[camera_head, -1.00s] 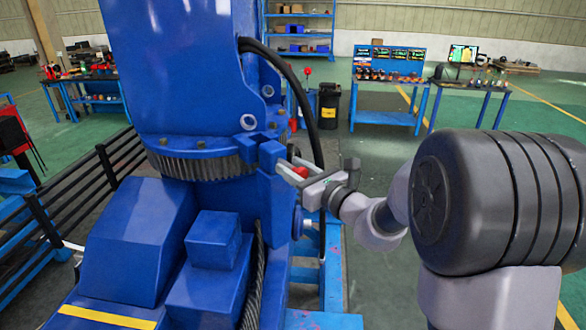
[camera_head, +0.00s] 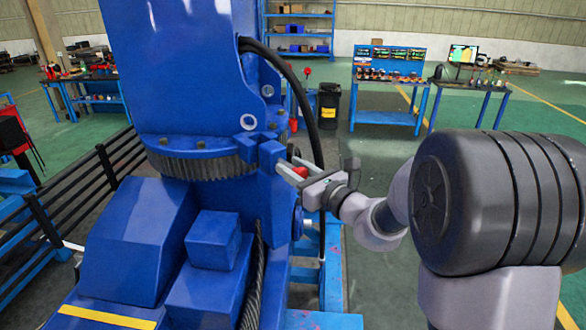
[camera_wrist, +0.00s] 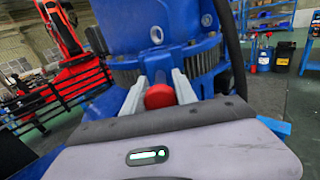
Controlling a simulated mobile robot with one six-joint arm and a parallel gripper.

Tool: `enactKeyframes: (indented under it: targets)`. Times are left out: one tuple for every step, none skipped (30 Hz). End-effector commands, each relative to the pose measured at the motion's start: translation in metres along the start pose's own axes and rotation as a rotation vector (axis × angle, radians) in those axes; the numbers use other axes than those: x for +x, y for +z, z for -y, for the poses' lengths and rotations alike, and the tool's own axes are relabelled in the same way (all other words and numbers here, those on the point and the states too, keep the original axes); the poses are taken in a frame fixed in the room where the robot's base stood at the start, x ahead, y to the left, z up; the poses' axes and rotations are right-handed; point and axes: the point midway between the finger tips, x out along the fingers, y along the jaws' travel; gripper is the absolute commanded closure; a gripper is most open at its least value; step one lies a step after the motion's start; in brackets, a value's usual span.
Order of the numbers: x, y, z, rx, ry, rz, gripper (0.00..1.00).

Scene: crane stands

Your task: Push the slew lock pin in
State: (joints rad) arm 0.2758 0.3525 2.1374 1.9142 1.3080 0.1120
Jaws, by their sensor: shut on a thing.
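The slew lock pin shows as a red knob (camera_head: 301,172) beside the blue bracket (camera_head: 270,155) at the right edge of the toothed slew ring (camera_head: 205,166). My gripper (camera_head: 291,171) reaches in from the right and is shut on the pin. In the wrist view the red knob (camera_wrist: 160,96) sits between the two pale fingers of my gripper (camera_wrist: 160,88), facing the camera. The pin's shaft and its hole are hidden behind the knob and fingers, so I cannot tell how deep it sits.
The blue crane body (camera_head: 180,70) stands at the left, with a black hose (camera_head: 303,100) curving down close behind my gripper. Black railings (camera_head: 110,165) run along the left. A black bin (camera_head: 329,105) and a blue workbench (camera_head: 388,90) stand far back on open green floor.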

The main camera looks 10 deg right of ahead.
Motion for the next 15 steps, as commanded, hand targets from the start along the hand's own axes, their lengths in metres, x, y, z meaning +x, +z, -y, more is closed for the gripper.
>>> enactKeyframes:
  targets:
    - [0.0,0.0,0.0,0.0,0.0,0.0,1.0]
    - [0.0,0.0,0.0,0.0,0.0,0.0,1.0]
    - [0.0,0.0,0.0,0.0,0.0,0.0,1.0]
    - [0.0,0.0,0.0,0.0,0.0,0.0,1.0]
    - [0.001,0.0,0.0,0.0,0.0,0.0,1.0]
    - [0.003,0.0,0.0,0.0,0.001,0.0,1.0]
    - [0.007,0.0,0.0,0.0,0.001,0.0,1.0]
    - [0.012,0.0,0.0,0.0,0.001,0.0,1.0]
    - [0.02,-0.001,-0.001,0.0,0.002,0.0,1.0]
    - [0.026,0.0,-0.001,0.0,0.003,0.001,1.0]
    - [0.032,0.0,0.0,0.0,0.002,0.001,1.0]
    - [0.038,0.0,0.0,-0.001,0.002,0.001,1.0]
    - [0.043,0.0,-0.001,-0.001,0.002,0.002,1.0]
    - [0.047,0.001,0.0,-0.001,0.001,0.002,1.0]
    - [0.05,0.0,0.0,0.0,0.001,0.001,1.0]
